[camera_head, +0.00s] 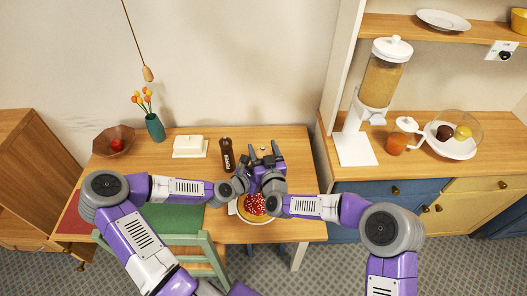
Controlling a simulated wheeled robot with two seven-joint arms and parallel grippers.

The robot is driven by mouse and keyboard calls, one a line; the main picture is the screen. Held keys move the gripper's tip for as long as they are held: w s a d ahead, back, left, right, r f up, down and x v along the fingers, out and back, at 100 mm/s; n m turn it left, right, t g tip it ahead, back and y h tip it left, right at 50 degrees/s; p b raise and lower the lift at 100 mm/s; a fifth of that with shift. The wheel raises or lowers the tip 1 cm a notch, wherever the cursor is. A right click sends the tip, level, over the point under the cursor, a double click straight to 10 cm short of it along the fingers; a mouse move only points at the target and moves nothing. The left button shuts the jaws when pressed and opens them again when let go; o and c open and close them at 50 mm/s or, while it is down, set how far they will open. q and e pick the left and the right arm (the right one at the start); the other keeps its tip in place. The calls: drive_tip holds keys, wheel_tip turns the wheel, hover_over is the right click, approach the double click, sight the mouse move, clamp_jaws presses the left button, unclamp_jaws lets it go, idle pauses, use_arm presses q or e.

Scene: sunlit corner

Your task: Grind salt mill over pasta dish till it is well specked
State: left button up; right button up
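The pasta dish (255,205) is a light bowl with red sauce near the table's front edge, partly covered by my wrists. My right gripper (264,148) is just beyond the bowl, with its two dark fingers pointing away and apart. My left gripper is close beside it at the end of the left arm; its fingers are hidden or merge with the right one. A dark brown mill lettered PEPPER (226,155) stands upright left of the grippers. I cannot make out a salt mill; small pale shapes behind the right gripper are too small to identify.
A green chair (180,218) stands in front. A counter (432,176) is on the right.

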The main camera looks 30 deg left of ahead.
drive_tip(key=v, duration=1.2)
